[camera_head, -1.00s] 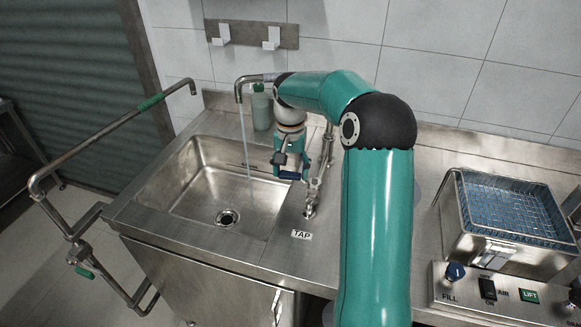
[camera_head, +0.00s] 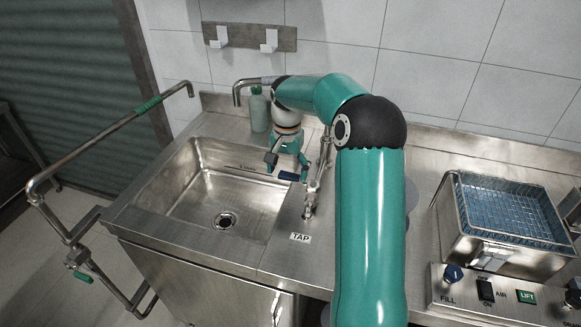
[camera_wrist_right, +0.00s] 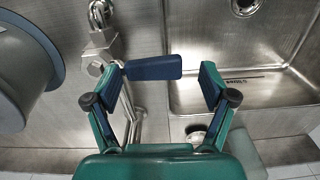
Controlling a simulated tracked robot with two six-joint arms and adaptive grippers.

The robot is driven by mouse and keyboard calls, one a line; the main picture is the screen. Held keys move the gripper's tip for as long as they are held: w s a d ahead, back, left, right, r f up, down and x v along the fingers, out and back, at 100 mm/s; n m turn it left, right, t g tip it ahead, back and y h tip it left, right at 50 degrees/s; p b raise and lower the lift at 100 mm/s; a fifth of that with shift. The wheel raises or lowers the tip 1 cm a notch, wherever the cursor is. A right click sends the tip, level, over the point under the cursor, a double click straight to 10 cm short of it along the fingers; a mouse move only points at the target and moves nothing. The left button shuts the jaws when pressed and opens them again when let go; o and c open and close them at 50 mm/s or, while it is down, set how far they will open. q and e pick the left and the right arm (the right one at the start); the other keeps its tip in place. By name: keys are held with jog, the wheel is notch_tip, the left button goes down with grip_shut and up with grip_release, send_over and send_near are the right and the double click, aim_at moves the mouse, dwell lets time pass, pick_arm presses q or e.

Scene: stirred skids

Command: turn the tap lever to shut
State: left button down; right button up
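The tap stands on the steel counter behind the TAP label (camera_head: 300,237), with its metal body (camera_head: 310,205) upright and its spout (camera_head: 238,92) over the sink. No water stream shows below the spout. The blue tap lever (camera_head: 288,176) sticks out sideways toward the sink; it shows clearly in the right wrist view (camera_wrist_right: 155,67). My right gripper (camera_head: 284,160) is at the lever. In the wrist view its fingers (camera_wrist_right: 163,80) are apart, with the lever between them, close to the left finger; I cannot tell whether they touch. My left gripper is not in view.
The sink basin (camera_head: 180,205) is empty. A green bottle (camera_head: 259,110) stands behind it. A steel tank with a blue basket (camera_head: 510,208) and a control panel (camera_head: 500,292) are at the right. A bent pipe (camera_head: 100,132) stands left of the sink.

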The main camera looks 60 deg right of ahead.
jog(key=shift+s+d+r, duration=0.1)
jog(key=shift+s+r, duration=0.05)
jog(key=shift+r, duration=0.1)
notch_tip(320, 180, up, 12)
jog(key=shift+f, duration=0.25)
dwell(0.3)
dwell(0.4)
